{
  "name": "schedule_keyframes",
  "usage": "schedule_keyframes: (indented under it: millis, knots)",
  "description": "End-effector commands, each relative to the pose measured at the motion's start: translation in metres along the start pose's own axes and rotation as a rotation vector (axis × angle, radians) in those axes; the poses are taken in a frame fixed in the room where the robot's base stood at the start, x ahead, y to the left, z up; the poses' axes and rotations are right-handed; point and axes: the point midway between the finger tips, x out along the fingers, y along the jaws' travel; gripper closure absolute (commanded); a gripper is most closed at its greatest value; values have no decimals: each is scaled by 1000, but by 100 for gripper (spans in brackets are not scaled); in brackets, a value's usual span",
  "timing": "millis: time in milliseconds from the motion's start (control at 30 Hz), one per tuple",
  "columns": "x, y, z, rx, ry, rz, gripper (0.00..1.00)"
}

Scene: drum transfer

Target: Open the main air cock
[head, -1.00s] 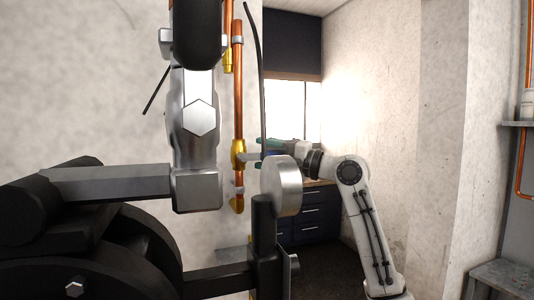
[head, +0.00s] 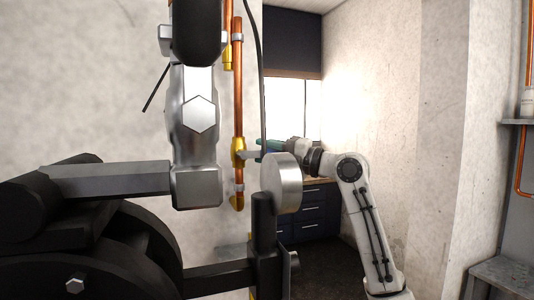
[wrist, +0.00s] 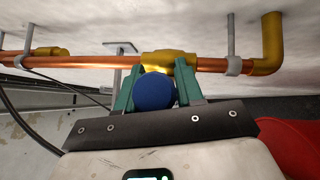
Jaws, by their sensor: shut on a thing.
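The main air cock is a brass valve body (head: 238,153) on a vertical copper pipe at the wall. It also shows in the wrist view (wrist: 168,58), with a round blue knob (wrist: 154,92) in front of it. My gripper (head: 268,146) has green fingers and reaches the valve from the right. In the wrist view the fingers of my gripper (wrist: 158,82) stand on both sides of the blue knob and are shut on it. The knob hides part of the valve body, and a large metal cylinder partly covers my wrist in the head view.
The copper pipe (head: 238,75) runs along the pale wall, with a brass elbow (head: 238,203) at its lower end. Large dark machinery with a metal cylinder (head: 282,183) stands close in front. Blue drawers (head: 308,212) stand behind my arm. A red surface (wrist: 290,145) shows at lower right in the wrist view.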

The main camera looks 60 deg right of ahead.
Motion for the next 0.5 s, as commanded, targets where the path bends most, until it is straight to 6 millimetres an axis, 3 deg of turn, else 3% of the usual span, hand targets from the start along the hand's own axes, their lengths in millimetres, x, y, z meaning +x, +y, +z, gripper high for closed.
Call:
schedule_keyframes:
  millis: [500]
  knots:
    - [2,11,0,-142,39,-141,100]
